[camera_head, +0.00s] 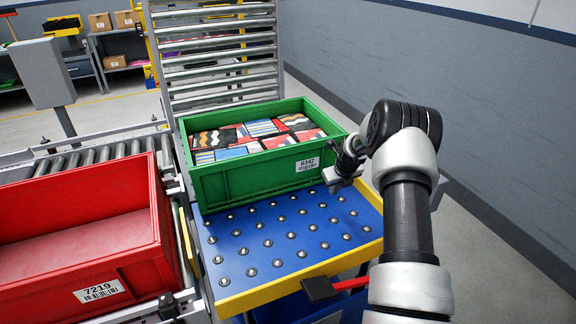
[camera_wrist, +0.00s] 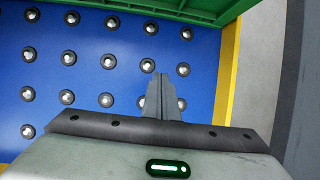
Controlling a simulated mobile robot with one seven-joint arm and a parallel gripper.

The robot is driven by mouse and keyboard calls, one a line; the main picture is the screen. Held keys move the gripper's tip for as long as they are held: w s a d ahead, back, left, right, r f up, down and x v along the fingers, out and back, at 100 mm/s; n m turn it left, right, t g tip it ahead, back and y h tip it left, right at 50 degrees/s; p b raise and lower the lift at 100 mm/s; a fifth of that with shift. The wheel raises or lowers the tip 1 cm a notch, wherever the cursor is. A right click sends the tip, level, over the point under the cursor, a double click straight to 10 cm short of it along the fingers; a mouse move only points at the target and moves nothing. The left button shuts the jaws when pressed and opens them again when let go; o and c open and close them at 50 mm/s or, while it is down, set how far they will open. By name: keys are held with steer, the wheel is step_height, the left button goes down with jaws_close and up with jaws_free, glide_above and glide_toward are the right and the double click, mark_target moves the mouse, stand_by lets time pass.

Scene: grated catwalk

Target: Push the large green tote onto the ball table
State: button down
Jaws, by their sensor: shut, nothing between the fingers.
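The large green tote (camera_head: 235,184) is filled with colourful patterned packets and has a white label on its front. It sits upright at the far end of the blue ball table (camera_head: 262,268), whose near part is bare. Whether its far end still rests on the rollers behind is hidden. My gripper (camera_head: 338,184) is shut and empty, low over the table's right side, close to the tote's front right corner. In the wrist view the shut fingers (camera_wrist: 161,82) point toward the tote's green edge (camera_wrist: 185,8), with blue table between them. I see no contact.
A red tote (camera_head: 75,240), empty where visible, stands at the left beside the table. A silver roller rack (camera_head: 215,55) rises behind the green tote. A yellow rim (camera_head: 300,283) edges the table. A grey wall (camera_head: 470,90) runs along the right.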

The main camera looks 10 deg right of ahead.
steer(key=shift+t, duration=0.8)
steer(key=f, duration=0.2)
steer(key=s+f+b, duration=0.1)
steer(key=f, duration=0.1)
steer(key=s+f, duration=0.1)
steer(key=f, duration=0.1)
steer(key=shift+a, duration=0.35)
steer(key=a+t+b, duration=0.1)
steer(key=a+t+y, duration=0.1)
steer(key=a, duration=0.1)
steer(key=a+t+b, duration=0.1)
steer(key=a, duration=0.1)
steer(key=shift+s+f+n+y+b, duration=0.3)
steer(key=shift+s+n+y, duration=0.1)
steer(key=a+r+t+y+b, duration=0.1)
steer(key=a+r+t+b, duration=0.1)
steer(key=a+r+t, duration=0.4)
steer(key=t+y+b, duration=0.1)
steer(key=t, duration=0.1)
glide_toward(281, 154)
steer(key=b+x, duration=0.1)
steer(key=x, duration=0.5)
steer(key=shift+w+f, duration=0.1)
steer(key=shift+w, duration=0.15)
